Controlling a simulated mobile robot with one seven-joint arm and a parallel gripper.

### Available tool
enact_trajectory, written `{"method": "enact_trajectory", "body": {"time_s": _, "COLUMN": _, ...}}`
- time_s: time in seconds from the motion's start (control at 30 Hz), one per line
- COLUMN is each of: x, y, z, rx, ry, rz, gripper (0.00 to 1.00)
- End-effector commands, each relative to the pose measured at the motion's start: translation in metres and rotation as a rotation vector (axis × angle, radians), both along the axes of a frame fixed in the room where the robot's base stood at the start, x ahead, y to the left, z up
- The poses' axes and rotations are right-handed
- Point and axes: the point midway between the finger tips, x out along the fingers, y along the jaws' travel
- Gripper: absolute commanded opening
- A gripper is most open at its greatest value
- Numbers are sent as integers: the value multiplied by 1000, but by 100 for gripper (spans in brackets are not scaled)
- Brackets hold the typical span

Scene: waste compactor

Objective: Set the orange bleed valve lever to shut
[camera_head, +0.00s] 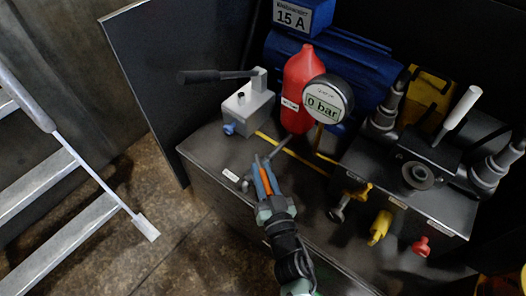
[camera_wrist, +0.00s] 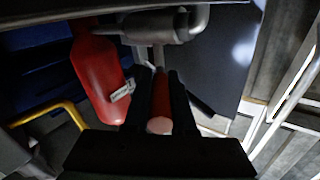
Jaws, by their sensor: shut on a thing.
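The orange bleed valve lever (camera_head: 266,181) shows as a thin orange strip between the fingers of my gripper (camera_head: 264,173), above the front part of the dark cabinet top. In the wrist view the orange-red lever (camera_wrist: 161,95), with a rounded pale-pink end, lies lengthwise between the dark fingers of my gripper (camera_wrist: 160,90). The gripper is shut on it. A grey pipe-like valve part (camera_wrist: 160,24) is just beyond the fingertips. The fingers hide the lever's sides and part of its joint to the valve.
A red bottle (camera_head: 300,88) and a gauge reading 0 bar (camera_head: 326,99) stand behind my gripper. A grey hand pump (camera_head: 248,108) with a black handle is at the back left. Yellow and red knobs (camera_head: 421,247) line the right front. A metal ladder (camera_head: 60,170) is at the left.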

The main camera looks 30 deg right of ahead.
Motion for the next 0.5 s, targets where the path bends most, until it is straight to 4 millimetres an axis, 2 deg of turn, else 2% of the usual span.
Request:
{"method": "enact_trajectory", "body": {"time_s": 0.13, "x": 1, "y": 0, "z": 1, "rx": -1, "ry": 0, "rz": -1, "gripper": 0}}
{"method": "enact_trajectory", "body": {"time_s": 0.17, "x": 1, "y": 0, "z": 1, "rx": -1, "ry": 0, "rz": -1, "gripper": 29}}
{"method": "enact_trajectory", "body": {"time_s": 0.3, "x": 1, "y": 0, "z": 1, "rx": -1, "ry": -1, "rz": 0, "gripper": 53}}
{"method": "enact_trajectory", "body": {"time_s": 0.5, "x": 0, "y": 0, "z": 0, "rx": -1, "ry": 0, "rz": 0, "gripper": 53}}
